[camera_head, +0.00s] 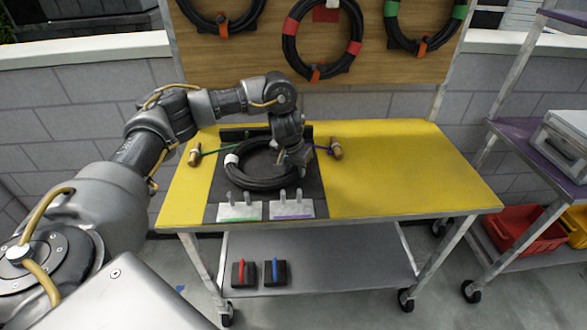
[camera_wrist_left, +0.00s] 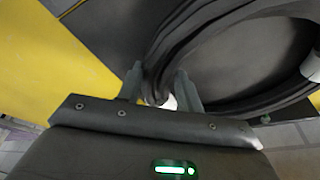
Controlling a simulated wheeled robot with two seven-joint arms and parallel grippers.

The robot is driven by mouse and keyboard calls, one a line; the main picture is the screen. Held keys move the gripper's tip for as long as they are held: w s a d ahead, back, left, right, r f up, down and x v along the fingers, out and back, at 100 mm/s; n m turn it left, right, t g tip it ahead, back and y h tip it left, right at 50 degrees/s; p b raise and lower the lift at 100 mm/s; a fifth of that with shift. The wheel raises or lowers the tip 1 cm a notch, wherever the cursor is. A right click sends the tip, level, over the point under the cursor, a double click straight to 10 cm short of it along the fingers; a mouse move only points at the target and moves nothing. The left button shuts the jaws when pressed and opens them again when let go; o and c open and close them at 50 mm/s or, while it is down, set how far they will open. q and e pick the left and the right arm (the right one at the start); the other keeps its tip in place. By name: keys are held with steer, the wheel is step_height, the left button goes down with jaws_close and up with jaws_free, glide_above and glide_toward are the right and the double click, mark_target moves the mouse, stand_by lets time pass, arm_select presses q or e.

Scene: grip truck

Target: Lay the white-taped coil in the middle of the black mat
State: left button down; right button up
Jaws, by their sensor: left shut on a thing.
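The white-taped coil (camera_head: 262,184) is a black cable ring with white tape at its left side, over the black mat (camera_head: 312,189) on the yellow table. I cannot tell whether it rests on the mat or is held just above it. My left gripper (camera_head: 292,158) is shut on the coil's right side. In the left wrist view the coil (camera_wrist_left: 205,30) runs down between the fingers of the left gripper (camera_wrist_left: 160,88), with white tape at the right edge. The arm hides part of the coil's far right. My right gripper is out of view.
Two clip plates, one green-marked (camera_head: 240,212) and one purple-marked (camera_head: 292,210), stand at the mat's front edge. Wooden-handled tools lie left (camera_head: 194,156) and right (camera_head: 336,148) of the coil. Other coils (camera_head: 322,70) hang on the board behind. The table's right half (camera_head: 410,165) is clear.

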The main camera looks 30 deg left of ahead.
arm_select(q)
steer(key=shift+d+f, duration=0.1)
steer(key=c, duration=0.9)
jaws_free()
steer(key=shift+c, duration=0.2)
steer(key=shift+o, duration=0.4)
steer(key=shift+f, duration=0.15)
steer(key=shift+s+r, duration=0.1)
steer(key=shift+r, duration=0.45)
steer(key=p+v, duration=0.2)
steer(key=v, duration=0.7)
steer(key=shift+p, duration=0.3)
steer(key=shift+s+r, duration=0.15)
steer(key=shift+r, duration=0.3)
